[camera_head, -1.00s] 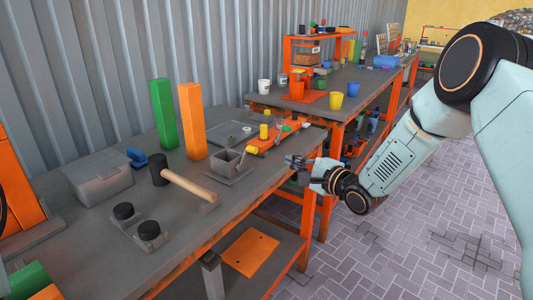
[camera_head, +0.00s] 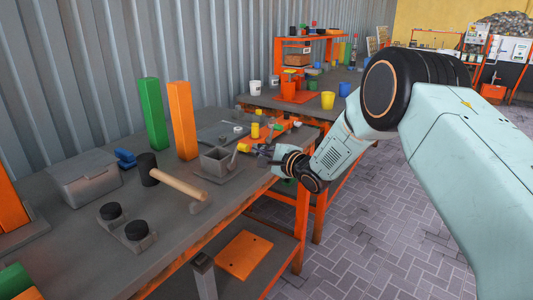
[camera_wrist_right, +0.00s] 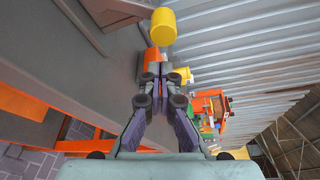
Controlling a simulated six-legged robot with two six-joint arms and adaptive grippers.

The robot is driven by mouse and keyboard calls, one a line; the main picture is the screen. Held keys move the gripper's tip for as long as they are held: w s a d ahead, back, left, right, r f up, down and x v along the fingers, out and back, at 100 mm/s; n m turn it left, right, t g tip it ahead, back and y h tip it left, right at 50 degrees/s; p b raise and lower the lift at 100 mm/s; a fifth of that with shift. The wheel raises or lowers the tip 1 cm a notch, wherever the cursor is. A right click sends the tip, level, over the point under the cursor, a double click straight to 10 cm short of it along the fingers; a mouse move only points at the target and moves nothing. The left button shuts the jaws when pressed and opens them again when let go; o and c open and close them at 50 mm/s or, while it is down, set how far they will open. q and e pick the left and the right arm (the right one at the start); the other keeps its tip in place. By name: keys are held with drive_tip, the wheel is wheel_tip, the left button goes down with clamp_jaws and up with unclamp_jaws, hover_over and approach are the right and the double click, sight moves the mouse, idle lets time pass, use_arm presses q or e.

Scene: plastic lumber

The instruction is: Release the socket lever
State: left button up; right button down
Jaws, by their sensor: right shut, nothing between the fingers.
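The grey square socket (camera_head: 217,160) sits on a flat plate near the front edge of the workbench. A thin pale lever (camera_head: 233,157) stands tilted at its right side. My right gripper (camera_head: 260,150) is shut and empty, just right of the socket and apart from the lever. In the right wrist view its fingers (camera_wrist_right: 164,76) are together, pointing toward a yellow cylinder (camera_wrist_right: 163,27). The lever cannot be made out clearly there. My left gripper is not in view.
A hammer (camera_head: 180,183) lies left of the socket. Green (camera_head: 152,114) and orange (camera_head: 182,120) posts stand behind it. A grey box (camera_head: 84,177) and black round knobs (camera_head: 110,211) are further left. Orange and yellow parts (camera_head: 255,131) lie right of the socket, close to my gripper.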

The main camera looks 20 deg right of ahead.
drive_tip(key=shift+s+a+r, duration=0.5)
drive_tip(key=shift+s+a, duration=0.25)
drive_tip(key=shift+s, duration=0.05)
drive_tip(key=shift+a, duration=0.15)
drive_tip(key=shift+s, duration=0.1)
